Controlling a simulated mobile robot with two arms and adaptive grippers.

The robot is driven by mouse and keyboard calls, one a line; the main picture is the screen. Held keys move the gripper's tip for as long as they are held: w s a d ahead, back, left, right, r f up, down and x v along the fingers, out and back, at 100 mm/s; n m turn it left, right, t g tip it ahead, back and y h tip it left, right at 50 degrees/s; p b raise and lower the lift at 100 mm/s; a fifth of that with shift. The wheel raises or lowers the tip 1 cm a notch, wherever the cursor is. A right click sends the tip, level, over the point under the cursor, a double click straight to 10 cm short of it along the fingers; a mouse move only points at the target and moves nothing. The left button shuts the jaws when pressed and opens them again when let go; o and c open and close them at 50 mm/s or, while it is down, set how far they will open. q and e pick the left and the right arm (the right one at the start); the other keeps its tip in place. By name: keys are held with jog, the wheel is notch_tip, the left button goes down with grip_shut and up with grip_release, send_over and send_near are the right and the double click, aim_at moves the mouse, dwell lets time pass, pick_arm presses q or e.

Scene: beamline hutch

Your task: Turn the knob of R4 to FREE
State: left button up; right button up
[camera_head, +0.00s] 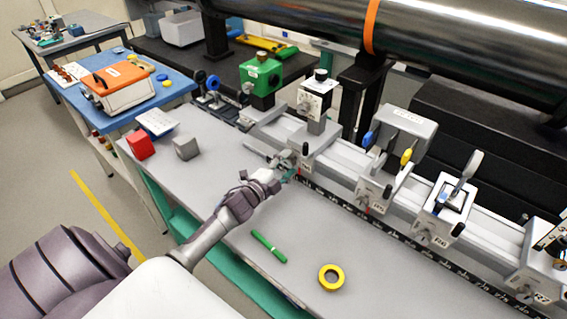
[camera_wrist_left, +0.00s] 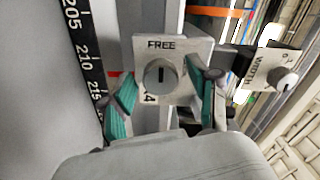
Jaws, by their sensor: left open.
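The R4 knob (camera_wrist_left: 158,76) is a grey round knob on a white plate (camera_wrist_left: 200,48) in the left wrist view. FREE is printed above it, and a "4" shows below left; the rest of that label is hidden. The knob's short dark mark stands upright in the picture, in line with FREE. My left gripper (camera_wrist_left: 164,88) is open, its teal-padded fingers on either side of the knob, apart from it. In the head view my left gripper (camera_head: 284,165) is at the rail's front edge and covers the knob. My right gripper is not in view.
A WIDTH knob (camera_wrist_left: 285,78) stands to the right in the wrist view. A black scale (camera_head: 345,205) runs along the rail. Other carriers, such as one with a yellow-handled part (camera_head: 406,157), stand to the right. A green pen (camera_head: 268,246) and yellow ring (camera_head: 331,277) lie on the bench.

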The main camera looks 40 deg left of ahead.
pick_arm(q)
jog(key=s, duration=1.2)
jog(key=shift+a, duration=0.45)
